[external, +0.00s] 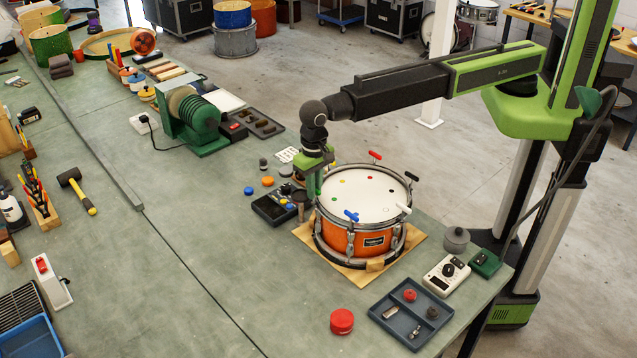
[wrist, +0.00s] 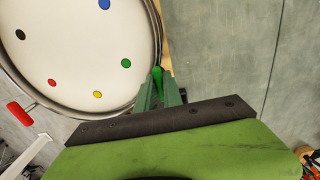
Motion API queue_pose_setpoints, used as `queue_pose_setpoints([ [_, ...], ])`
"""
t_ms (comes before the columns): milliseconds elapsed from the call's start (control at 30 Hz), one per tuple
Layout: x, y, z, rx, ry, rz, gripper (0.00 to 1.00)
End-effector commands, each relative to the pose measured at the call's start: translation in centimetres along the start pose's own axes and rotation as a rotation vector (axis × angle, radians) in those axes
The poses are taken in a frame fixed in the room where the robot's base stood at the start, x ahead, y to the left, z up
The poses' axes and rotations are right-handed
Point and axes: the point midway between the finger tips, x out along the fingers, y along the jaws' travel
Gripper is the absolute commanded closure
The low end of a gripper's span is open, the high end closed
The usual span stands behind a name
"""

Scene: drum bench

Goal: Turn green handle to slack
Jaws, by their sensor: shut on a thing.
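The orange drum (external: 352,243) stands upright on a tan mat, its white head marked with coloured dots. Coloured handles sit around its rim. The green handle (wrist: 157,77) shows as a bright green strip between my fingers at the rim in the wrist view; in the external view I cannot make it out behind my gripper. My gripper (external: 314,187) points down at the drum's left back rim. In the wrist view my gripper (wrist: 160,92) is shut on the green handle, near the green dot (wrist: 126,63).
The blue handle (external: 351,215), red handle (external: 375,155), white handle (external: 403,209) and black handle (external: 411,176) stand around the rim. A parts tray (external: 390,325) and red knob (external: 342,321) lie in front.

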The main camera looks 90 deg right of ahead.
Motion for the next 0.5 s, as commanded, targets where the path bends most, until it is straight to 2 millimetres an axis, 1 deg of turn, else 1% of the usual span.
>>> queue_pose_setpoints([
  [267,0.01,0.01,0.00,-0.018,0.000,0.000,1.00],
  [500,0.01,0.02,0.01,-0.124,0.000,0.001,1.00],
])
